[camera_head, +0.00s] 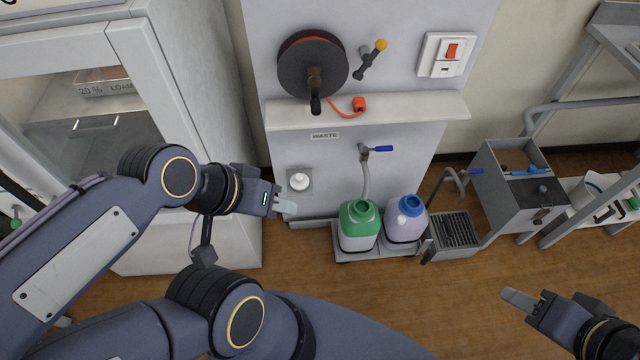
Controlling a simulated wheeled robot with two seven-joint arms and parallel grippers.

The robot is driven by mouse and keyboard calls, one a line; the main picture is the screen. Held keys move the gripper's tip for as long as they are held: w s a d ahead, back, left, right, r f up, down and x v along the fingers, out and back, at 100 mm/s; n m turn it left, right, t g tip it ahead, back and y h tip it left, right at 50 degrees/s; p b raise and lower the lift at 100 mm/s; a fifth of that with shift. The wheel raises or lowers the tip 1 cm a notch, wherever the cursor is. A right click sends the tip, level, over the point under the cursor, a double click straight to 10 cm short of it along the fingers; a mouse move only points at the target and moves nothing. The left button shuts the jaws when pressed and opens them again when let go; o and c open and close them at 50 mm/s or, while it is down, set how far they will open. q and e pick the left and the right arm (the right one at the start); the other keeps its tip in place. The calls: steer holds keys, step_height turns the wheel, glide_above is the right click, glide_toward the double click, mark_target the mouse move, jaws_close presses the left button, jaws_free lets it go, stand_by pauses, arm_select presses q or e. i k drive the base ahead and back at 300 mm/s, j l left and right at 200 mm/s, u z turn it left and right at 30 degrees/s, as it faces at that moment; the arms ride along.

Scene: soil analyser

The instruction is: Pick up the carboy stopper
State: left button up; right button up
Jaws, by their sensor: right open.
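A small white round piece (299,181), which looks like the carboy stopper, sits in a square grey holder on the wall panel below the WASTE label. My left gripper (286,205) is just below and left of it in the picture; I cannot tell the gap in depth or whether its fingers are apart. A carboy with a green top (359,228) and an open-looking mouth stands on a low tray, beside a carboy with a blue top (405,222). My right gripper (522,303) is open and empty at the lower right, away from the stopper.
A shelf ledge (370,108) juts out above the holder, with a hose reel (313,65) over it. A tap (374,149) with a blue handle and a hose hangs above the carboys. A grey sink-like box (515,205) stands right. Wooden floor lies clear in front.

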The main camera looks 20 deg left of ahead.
mark_target(299, 181)
steer(key=i+j+u, duration=0.1)
steer(key=j+u, duration=0.2)
steer(key=i+j+u, duration=0.25)
steer(key=j, duration=0.15)
steer(key=j+u, duration=0.3)
steer(key=i+j+u, duration=0.25)
steer(key=j, duration=0.1)
